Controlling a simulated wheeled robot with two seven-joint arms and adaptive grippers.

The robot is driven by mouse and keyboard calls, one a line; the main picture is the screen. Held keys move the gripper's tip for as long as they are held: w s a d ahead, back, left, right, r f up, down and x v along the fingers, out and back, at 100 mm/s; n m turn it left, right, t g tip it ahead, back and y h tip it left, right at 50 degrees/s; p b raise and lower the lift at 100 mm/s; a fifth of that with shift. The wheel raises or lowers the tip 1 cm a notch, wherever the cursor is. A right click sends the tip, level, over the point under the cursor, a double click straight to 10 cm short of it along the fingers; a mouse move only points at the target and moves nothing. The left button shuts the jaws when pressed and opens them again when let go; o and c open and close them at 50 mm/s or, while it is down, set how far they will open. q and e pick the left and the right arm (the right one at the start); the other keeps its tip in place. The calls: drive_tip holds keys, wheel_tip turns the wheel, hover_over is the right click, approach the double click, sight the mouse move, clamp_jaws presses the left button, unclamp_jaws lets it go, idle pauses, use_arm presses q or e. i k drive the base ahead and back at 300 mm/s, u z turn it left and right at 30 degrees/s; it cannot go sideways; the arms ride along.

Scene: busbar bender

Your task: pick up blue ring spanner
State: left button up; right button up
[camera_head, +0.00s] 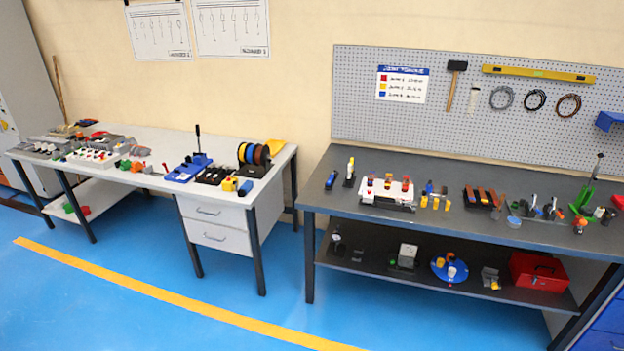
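I cannot make out a blue ring spanner for certain; the tools are too small at this distance. Small blue items that I cannot identify stand on the dark workbench (465,236), such as a blue piece (331,180) at its left end and another blue piece (429,188) near its middle. A blue device with an upright black lever (188,168) stands on the light workbench (150,151) at the left. Neither of my grippers is in view.
A pegboard (440,120) with a hammer (453,85) and a yellow level (538,73) hangs behind the dark bench. A red toolbox (540,272) sits on its lower shelf. A drawer unit (220,226) is under the light bench. The blue floor (180,265) in front is clear.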

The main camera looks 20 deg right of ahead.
sight(330, 181)
drive_tip(key=u, duration=0.25)
drive_tip(key=i, duration=1.65)
drive_tip(key=z, duration=0.55)
drive_tip(key=i, duration=1.05)
drive_tip(key=z, duration=0.9)
